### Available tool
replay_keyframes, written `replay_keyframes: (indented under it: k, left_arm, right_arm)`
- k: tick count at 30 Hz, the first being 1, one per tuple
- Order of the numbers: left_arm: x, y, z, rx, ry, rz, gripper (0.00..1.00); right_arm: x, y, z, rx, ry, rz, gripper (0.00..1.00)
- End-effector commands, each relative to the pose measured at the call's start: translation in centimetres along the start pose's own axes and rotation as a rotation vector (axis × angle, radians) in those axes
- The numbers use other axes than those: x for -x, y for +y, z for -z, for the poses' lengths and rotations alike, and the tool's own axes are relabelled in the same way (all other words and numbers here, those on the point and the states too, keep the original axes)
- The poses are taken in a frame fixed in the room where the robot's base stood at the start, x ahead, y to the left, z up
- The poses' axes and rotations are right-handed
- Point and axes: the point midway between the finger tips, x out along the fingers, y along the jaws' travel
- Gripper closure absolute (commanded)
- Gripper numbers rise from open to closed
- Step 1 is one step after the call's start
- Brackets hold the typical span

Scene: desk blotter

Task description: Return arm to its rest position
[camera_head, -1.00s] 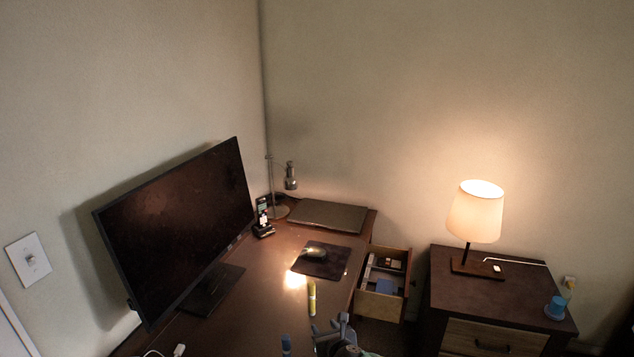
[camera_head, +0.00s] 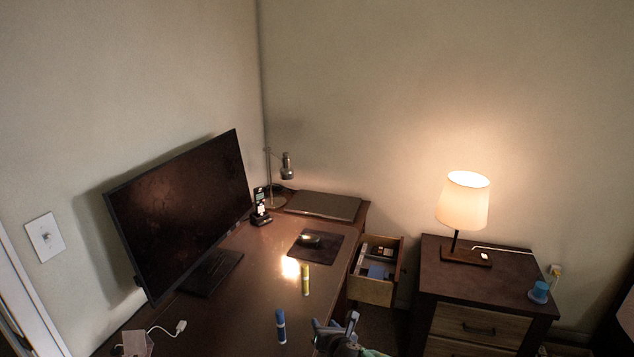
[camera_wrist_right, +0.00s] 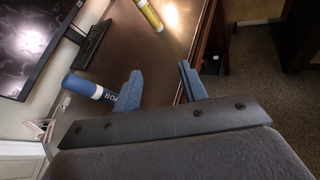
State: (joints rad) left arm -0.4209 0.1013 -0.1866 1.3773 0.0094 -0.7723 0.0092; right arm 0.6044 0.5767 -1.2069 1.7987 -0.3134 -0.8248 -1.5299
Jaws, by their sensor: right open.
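My right gripper (camera_head: 336,328) is at the bottom of the head view, by the desk's right edge. In the right wrist view its two blue-grey fingers (camera_wrist_right: 163,88) are apart with nothing between them. A blue marker (camera_head: 281,326) stands on the desk to the left of the gripper. It also shows in the right wrist view (camera_wrist_right: 88,88), partly behind one finger. A yellow marker (camera_head: 305,280) stands farther back on the desk. My left gripper is not in view.
The desk (camera_head: 240,310) holds a monitor (camera_head: 185,210), a mouse on a dark pad (camera_head: 328,258), a closed laptop (camera_head: 323,206) and a desk lamp (camera_head: 287,172). An open drawer (camera_head: 370,290) juts out on the right. A nightstand (camera_head: 440,285) carries a lit lamp (camera_head: 463,205) and a blue cup (camera_head: 539,293).

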Motion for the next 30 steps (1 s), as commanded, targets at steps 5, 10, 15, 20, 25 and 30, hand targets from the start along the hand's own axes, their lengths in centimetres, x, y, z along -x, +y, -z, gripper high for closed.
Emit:
replay_keyframes:
  k: [5,10,15,20,25,30]
  left_arm:
    - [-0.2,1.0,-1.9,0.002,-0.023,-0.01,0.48]
    - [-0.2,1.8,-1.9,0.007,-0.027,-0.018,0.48]
    - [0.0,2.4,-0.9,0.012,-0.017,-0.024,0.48]
    - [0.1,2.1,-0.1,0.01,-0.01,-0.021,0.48]
    - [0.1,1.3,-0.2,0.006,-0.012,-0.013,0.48]
    - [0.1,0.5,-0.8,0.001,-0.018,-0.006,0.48]
  right_arm:
    - [-0.2,-0.2,0.4,-0.231,0.015,0.004,0.57]
    - [-1.3,-1.9,0.2,-0.562,0.025,0.037,0.57]
    - [-3.3,-4.6,-2.9,-0.915,-0.015,0.078,0.57]
    - [-5.3,-6.5,-6.0,-1.237,-0.062,0.103,0.57]
    - [-7.0,-9.7,-5.8,-1.622,-0.107,0.162,0.57]
    - [-7.7,-13.6,-1.8,-1.957,-0.147,0.258,0.57]
